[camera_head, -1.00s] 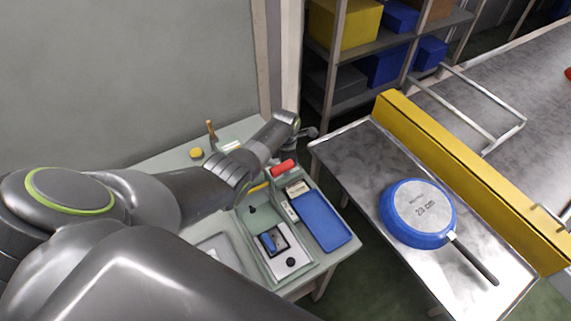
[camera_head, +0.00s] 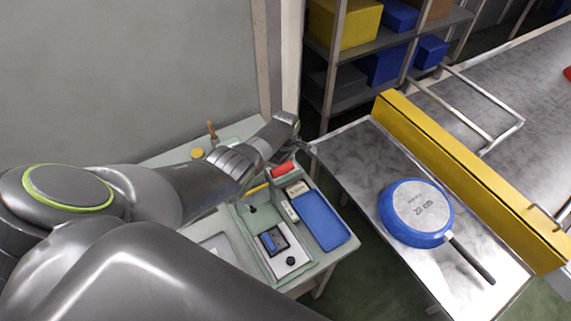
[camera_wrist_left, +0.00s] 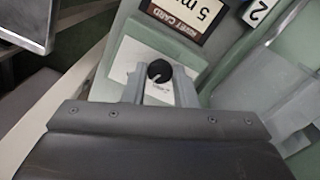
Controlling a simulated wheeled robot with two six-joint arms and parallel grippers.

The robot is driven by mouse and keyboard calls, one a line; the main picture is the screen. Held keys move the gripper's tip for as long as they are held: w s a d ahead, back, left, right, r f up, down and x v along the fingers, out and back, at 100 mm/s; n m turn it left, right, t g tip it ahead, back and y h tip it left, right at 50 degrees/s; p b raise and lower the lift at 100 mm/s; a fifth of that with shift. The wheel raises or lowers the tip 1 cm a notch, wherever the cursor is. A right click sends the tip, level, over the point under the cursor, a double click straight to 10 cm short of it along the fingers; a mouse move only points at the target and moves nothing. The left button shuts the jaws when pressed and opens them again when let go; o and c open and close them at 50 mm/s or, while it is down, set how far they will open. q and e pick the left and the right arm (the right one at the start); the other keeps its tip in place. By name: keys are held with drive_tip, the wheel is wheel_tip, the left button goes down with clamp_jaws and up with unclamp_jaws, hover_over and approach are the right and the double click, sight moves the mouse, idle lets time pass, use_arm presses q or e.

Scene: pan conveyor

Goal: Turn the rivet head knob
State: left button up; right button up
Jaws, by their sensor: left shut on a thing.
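In the left wrist view, a round black knob (camera_wrist_left: 159,70) sits on a white plate (camera_wrist_left: 122,66). My left gripper (camera_wrist_left: 159,82) has one finger on each side of the knob and is shut on it. A light mark shows on the knob. In the head view, my left arm reaches over the back of the work table, and its wrist hides the spot where the gripper works. My right gripper is not in view.
A rivet card (camera_wrist_left: 178,14) lies just beyond the knob. A blue pan (camera_head: 417,212) lies on the metal table to the right, beside a yellow rail (camera_head: 470,178).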

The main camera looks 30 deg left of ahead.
use_arm(q)
drive_tip(key=shift+m, duration=0.9)
drive_tip(key=o, duration=1)
drive_tip(key=shift+r, duration=0.1)
drive_tip(key=shift+r+p, duration=0.3)
drive_tip(key=shift+r, duration=0.35)
wheel_tip(320, 180, up, 16)
drive_tip(key=shift+b, duration=0.55)
